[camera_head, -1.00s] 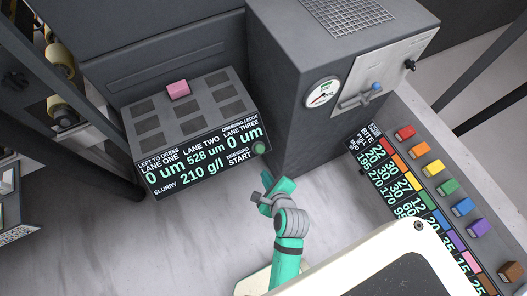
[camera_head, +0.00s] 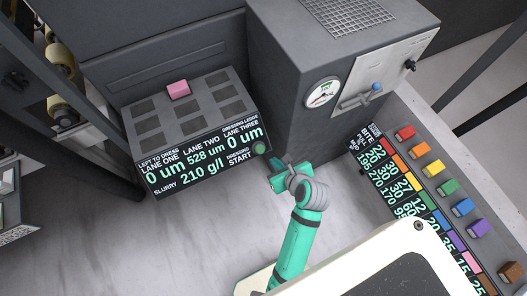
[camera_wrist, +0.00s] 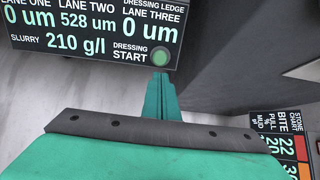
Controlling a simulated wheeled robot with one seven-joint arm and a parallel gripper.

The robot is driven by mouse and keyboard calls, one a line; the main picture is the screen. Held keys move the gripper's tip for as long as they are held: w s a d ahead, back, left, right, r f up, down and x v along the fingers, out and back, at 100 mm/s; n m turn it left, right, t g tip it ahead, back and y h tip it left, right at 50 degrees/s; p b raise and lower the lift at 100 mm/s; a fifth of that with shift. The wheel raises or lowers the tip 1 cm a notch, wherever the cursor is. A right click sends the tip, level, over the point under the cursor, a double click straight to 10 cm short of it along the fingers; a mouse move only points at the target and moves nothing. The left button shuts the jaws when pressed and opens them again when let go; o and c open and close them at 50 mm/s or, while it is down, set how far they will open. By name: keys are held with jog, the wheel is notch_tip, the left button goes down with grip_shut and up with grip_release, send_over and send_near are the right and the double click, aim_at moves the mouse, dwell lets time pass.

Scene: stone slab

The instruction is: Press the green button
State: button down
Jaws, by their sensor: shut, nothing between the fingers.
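The green button (camera_head: 259,148) is a round green disc at the right end of the dressing ledge's display panel (camera_head: 205,160), beside the words "DRESSING START". It also shows in the wrist view (camera_wrist: 160,56), just beyond the fingertips. My gripper (camera_head: 274,167) is shut and empty. In the head view its tip is a little below and right of the button, with a small gap. In the wrist view the closed fingers (camera_wrist: 159,82) point up toward the button; whether they touch it cannot be told there.
A grey cabinet (camera_head: 300,120) with a gauge (camera_head: 322,93) and lever stands close to the right. A pink block (camera_head: 178,89) sits on the ledge's pocketed top. Several coloured blocks line the stone chart (camera_head: 400,200) at right. The slab (camera_head: 170,230) at front left is clear.

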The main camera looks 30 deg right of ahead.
aim_at(261, 150)
jog(key=x, duration=1.3)
jog(key=shift+w+f, duration=0.2)
